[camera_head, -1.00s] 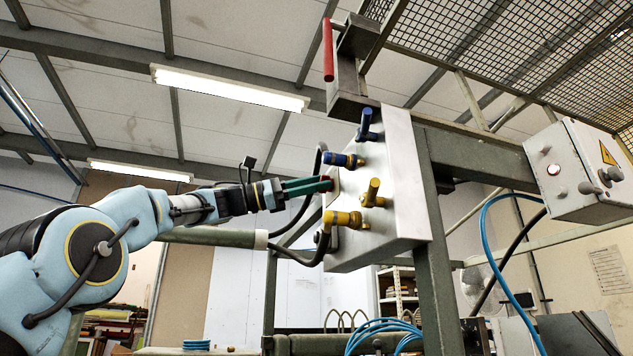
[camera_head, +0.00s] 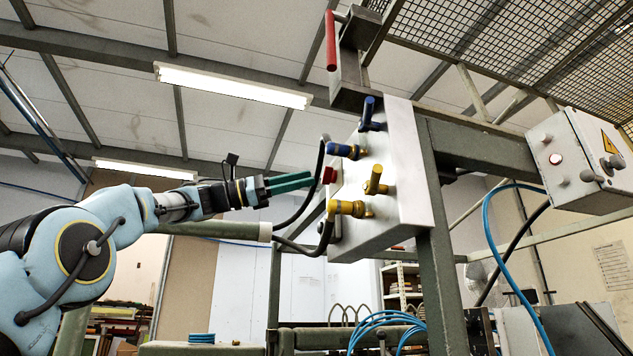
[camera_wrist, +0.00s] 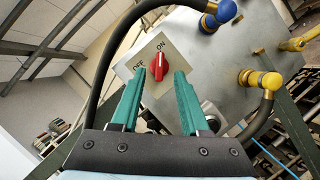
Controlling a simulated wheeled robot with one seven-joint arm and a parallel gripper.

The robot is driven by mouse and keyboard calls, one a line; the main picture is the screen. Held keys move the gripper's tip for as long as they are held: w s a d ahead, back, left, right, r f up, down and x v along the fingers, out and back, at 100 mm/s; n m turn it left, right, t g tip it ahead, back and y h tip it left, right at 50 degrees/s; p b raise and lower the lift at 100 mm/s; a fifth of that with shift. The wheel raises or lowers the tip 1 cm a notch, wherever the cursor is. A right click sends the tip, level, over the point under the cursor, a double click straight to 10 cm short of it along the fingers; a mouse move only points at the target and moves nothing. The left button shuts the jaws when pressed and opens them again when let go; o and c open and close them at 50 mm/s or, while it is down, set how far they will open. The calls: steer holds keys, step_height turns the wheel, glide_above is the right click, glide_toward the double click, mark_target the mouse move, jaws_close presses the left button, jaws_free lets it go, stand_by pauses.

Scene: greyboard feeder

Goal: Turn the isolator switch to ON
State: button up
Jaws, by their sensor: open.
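The isolator switch is a red knob (camera_wrist: 160,67) on a pale plate (camera_wrist: 148,62) marked OFF and ON in the wrist view. Its grip ridge stands nearly upright in that picture, with its upper end towards the ON mark. The knob also shows side-on in the head view (camera_head: 329,175), on the left face of the grey metal box (camera_head: 407,185). My gripper (camera_head: 311,180) has green fingers and is open and empty. Its tips are a short gap to the left of the knob. In the wrist view the fingers (camera_wrist: 158,80) stand either side of the knob.
Blue fittings (camera_head: 345,151) and yellow fittings (camera_head: 349,208) stick out from the box close to the knob. Black hoses (camera_head: 303,196) loop near my fingers. A red-handled lever (camera_head: 331,41) is above. A second box (camera_head: 575,165) stands at the right.

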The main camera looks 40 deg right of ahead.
steer(key=b+v, duration=0.1)
steer(key=v, duration=0.5)
stand_by(0.4)
